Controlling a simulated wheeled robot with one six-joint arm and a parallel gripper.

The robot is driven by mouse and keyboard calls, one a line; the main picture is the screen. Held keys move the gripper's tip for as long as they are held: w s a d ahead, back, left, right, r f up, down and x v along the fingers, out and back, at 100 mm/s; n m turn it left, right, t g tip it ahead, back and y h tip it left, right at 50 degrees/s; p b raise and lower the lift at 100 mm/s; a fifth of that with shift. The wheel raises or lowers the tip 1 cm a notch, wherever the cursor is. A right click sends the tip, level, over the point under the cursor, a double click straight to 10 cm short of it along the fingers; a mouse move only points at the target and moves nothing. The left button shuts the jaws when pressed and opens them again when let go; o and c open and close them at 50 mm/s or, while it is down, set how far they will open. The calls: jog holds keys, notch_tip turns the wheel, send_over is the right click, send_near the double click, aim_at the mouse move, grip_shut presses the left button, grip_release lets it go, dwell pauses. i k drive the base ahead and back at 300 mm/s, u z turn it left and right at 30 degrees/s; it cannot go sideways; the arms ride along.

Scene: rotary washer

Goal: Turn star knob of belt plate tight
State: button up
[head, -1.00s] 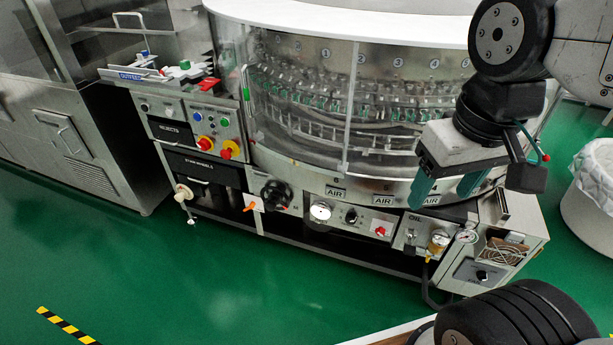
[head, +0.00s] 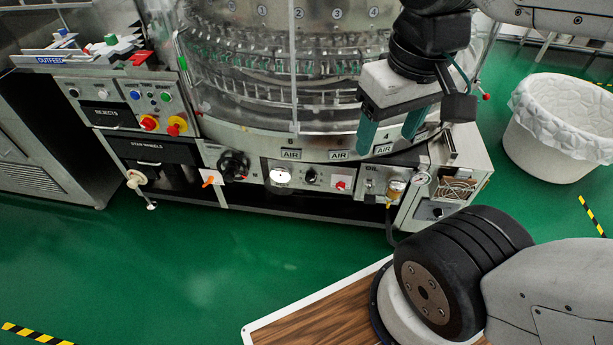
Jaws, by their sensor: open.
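A black lobed knob (head: 233,165) sits on the front panel of the rotary washer (head: 235,115), left of the white round gauge. It looks like a star knob, but no belt plate label is readable. How tight it is cannot be told. My gripper (head: 391,128) has green fingers pointing down, spread apart and empty. In the picture it overlaps the washer's right front, near the AIR labels, well right of the black knob. I cannot tell its distance from the washer.
A white round gauge (head: 280,176), an orange lever (head: 208,181) and a pale knob on a stem (head: 136,178) line the lower front. Red emergency buttons (head: 150,123) are on the left panel. A lined white bin (head: 556,130) stands right. Green floor (head: 210,250) is clear in front.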

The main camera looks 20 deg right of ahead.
aim_at(340, 185)
jog(key=u, duration=2.05)
jog(key=k, duration=0.95)
jog(key=z, duration=2)
